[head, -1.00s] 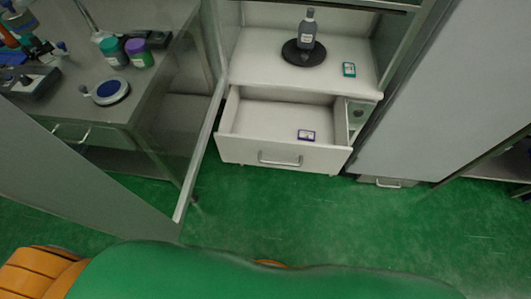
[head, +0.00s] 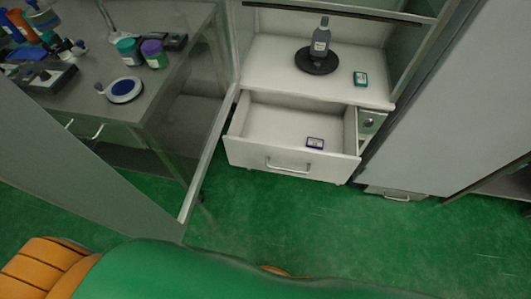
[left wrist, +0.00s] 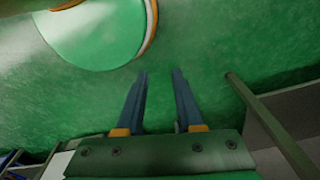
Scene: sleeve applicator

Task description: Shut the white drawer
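The white drawer (head: 250,153) is pulled out of the white cabinet in the head view, with its silver handle (head: 289,168) on the front. A small dark-blue and white box (head: 315,143) lies inside it. My left gripper (left wrist: 161,75) shows in the left wrist view, with its two blue fingers apart and nothing between them. It is over the green floor, away from the drawer. Neither gripper shows in the head view.
An open glass door (head: 207,160) stands left of the drawer. A cluttered grey table (head: 80,95) is at left. Green floor (head: 290,220) is clear in front.

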